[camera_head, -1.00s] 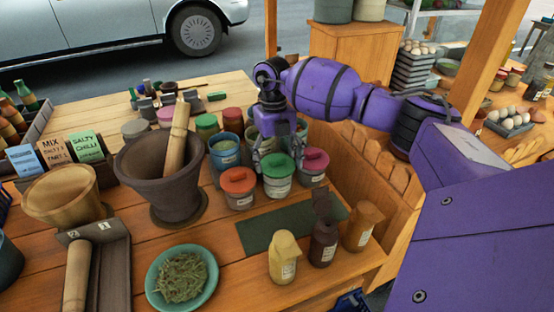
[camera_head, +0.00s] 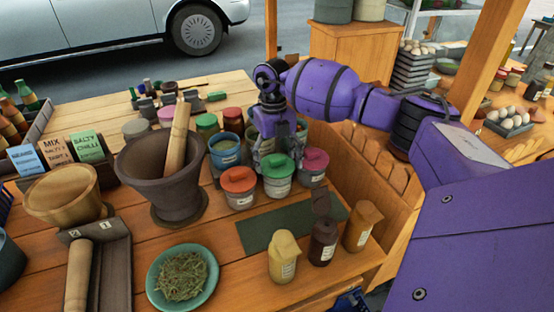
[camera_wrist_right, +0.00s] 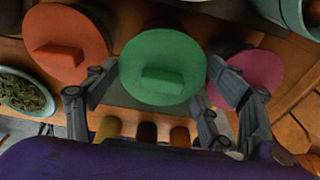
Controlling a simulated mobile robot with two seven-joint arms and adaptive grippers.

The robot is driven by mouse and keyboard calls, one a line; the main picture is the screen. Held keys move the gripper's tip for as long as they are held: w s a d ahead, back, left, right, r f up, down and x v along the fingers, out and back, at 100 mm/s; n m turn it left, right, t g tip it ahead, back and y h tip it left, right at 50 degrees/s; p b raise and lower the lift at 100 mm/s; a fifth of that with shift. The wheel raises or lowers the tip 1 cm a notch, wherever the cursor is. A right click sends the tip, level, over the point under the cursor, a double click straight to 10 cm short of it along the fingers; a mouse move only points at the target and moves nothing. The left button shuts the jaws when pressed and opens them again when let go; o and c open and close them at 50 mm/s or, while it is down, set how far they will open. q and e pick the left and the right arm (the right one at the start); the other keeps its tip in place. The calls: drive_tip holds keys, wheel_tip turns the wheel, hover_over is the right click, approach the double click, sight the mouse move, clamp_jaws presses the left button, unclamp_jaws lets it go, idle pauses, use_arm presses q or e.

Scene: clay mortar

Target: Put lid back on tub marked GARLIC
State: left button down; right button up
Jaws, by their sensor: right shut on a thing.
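A green lid (camera_head: 278,164) with a bar handle is at the top of a labelled grey tub (camera_head: 277,187); I cannot tell whether it rests fully on the rim. The label is too small to read. My right gripper (camera_head: 270,158) is at the far side of the green lid, shut on it. In the right wrist view the lid (camera_wrist_right: 163,65) shows between the two fingers (camera_wrist_right: 160,80); the exact contact is hard to see. My left gripper is not in view.
A red-orange-lidded tub (camera_head: 238,180) stands to the left and a pink-lidded tub (camera_head: 314,160) to the right, both close. An open blue tub (camera_head: 224,146) and a mortar (camera_head: 150,170) stand further left.

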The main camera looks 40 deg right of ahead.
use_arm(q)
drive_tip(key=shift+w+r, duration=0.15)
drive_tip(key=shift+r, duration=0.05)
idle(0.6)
use_arm(e)
drive_tip(key=o, duration=1)
drive_tip(key=shift+o, duration=0.4)
drive_tip(key=shift+r+p, duration=1.8)
drive_tip(key=shift+r, duration=1.7)
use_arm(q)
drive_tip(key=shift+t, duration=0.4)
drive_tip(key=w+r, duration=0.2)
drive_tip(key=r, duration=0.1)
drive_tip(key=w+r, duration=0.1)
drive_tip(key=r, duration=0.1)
use_arm(e)
drive_tip(key=shift+c, duration=0.4)
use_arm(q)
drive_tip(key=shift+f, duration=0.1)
use_arm(e)
clamp_jaws()
